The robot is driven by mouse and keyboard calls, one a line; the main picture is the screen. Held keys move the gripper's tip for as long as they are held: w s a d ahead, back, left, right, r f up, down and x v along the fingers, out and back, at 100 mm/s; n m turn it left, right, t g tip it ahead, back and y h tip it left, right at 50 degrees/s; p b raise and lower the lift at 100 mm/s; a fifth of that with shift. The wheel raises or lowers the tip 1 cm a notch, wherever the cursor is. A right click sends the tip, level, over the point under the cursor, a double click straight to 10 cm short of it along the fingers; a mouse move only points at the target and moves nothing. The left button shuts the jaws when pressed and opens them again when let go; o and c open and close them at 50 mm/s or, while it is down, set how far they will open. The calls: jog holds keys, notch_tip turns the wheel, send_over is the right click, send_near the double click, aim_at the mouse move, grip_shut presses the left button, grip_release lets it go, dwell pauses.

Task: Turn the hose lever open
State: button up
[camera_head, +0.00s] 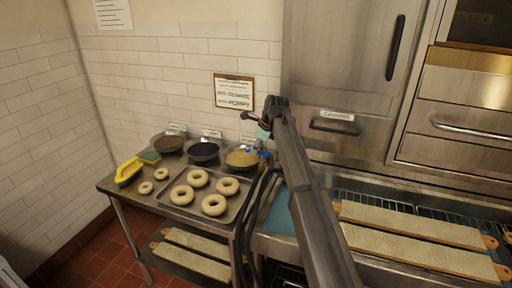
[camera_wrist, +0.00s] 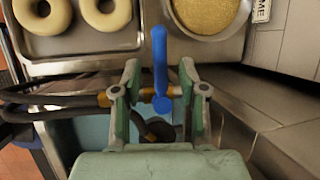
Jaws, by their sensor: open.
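The blue hose lever (camera_wrist: 160,65) shows in the wrist view, its long handle pointing up the picture from a round hub. It stands between the two fingers of my gripper (camera_wrist: 159,78), with a visible gap on each side. The gripper is open and holds nothing. A dark hose (camera_wrist: 60,88) with brass-coloured fittings runs in from the left at the hub's level. In the head view a little blue of the lever (camera_head: 263,153) shows below my gripper (camera_head: 263,132); my arm hides much of that area.
A tray of bagels (camera_head: 180,210) lies left of the lever. A bowl of yellowish topping (camera_head: 242,158) stands close by, also near the fingertips in the wrist view (camera_wrist: 208,12). A blue water basin (camera_head: 282,215) lies below. A tiled wall and steel cabinet (camera_head: 335,70) stand behind.

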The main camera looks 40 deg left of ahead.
jog(key=shift+x, duration=0.85)
grip_shut()
